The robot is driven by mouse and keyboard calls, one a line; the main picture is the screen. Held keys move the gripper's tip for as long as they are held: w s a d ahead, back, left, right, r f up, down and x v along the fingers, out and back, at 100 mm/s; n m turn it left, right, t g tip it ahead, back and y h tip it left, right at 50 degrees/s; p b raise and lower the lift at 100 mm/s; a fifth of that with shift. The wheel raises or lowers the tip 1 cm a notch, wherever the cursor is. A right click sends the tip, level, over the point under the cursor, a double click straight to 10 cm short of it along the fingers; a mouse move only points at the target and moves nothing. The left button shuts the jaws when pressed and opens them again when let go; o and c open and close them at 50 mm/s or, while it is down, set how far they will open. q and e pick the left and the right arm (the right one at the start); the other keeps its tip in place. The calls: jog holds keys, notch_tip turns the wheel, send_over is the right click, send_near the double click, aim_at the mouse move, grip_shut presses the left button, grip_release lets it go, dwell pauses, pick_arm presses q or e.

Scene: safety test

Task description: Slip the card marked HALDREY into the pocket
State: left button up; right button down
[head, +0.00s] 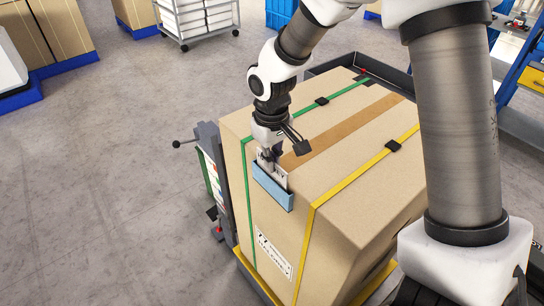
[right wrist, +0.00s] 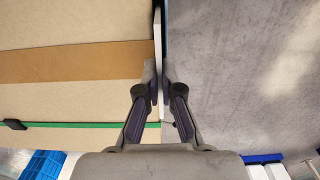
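A blue pocket (head: 272,190) is fixed to the near upper edge of a big cardboard box (head: 350,140). A white card (head: 281,173) with dark marks stands upright at the pocket; its lower part is hidden by the pocket front, and I cannot read its name. My right gripper (head: 268,155) is above the pocket with its fingers closed on the card. In the right wrist view the card (right wrist: 157,40) shows edge-on as a thin white strip between the fingertips of the right gripper (right wrist: 159,82). My left gripper is not in view.
A green strap (head: 300,115) and a yellow strap (head: 350,178) cross the box. A grey stand with a coloured panel (head: 212,180) is close on the box's left. A wheeled rack (head: 197,18) and pallets stand farther back. The floor (head: 90,190) at left is clear.

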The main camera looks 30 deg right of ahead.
dwell(0.3)
jog(key=c, duration=0.9)
grip_release()
jog(key=shift+r, duration=0.15)
notch_tip(320, 180, up, 7)
jog(key=p, duration=0.7)
jog(key=shift+s, duration=0.1)
